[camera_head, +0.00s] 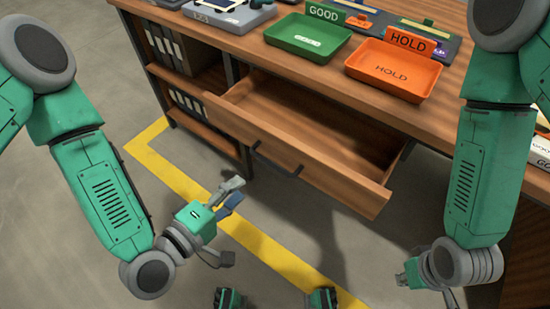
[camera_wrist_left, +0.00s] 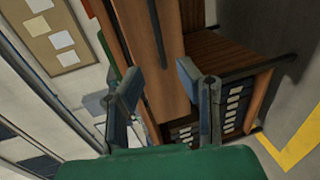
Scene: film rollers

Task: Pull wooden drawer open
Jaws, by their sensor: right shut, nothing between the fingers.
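The wooden drawer (camera_head: 290,140) stands pulled out from the wooden desk in the head view, with its empty inside showing. Its dark bar handle (camera_head: 276,158) is on the front panel. My left gripper (camera_head: 233,224) is open and empty, in front of and below the drawer front, apart from the handle. In the left wrist view its two fingers (camera_wrist_left: 158,88) are spread, with a wooden panel (camera_wrist_left: 165,60) beyond them. My right gripper (camera_head: 412,274) is low at the right, shut, empty and partly hidden by its own wrist.
On the desk top (camera_head: 455,95) stand a green GOOD tray (camera_head: 307,47) and an orange HOLD tray (camera_head: 425,91). Left of the drawer, open shelves (camera_head: 205,125) hold dark binders. Yellow tape (camera_head: 165,170) marks the floor.

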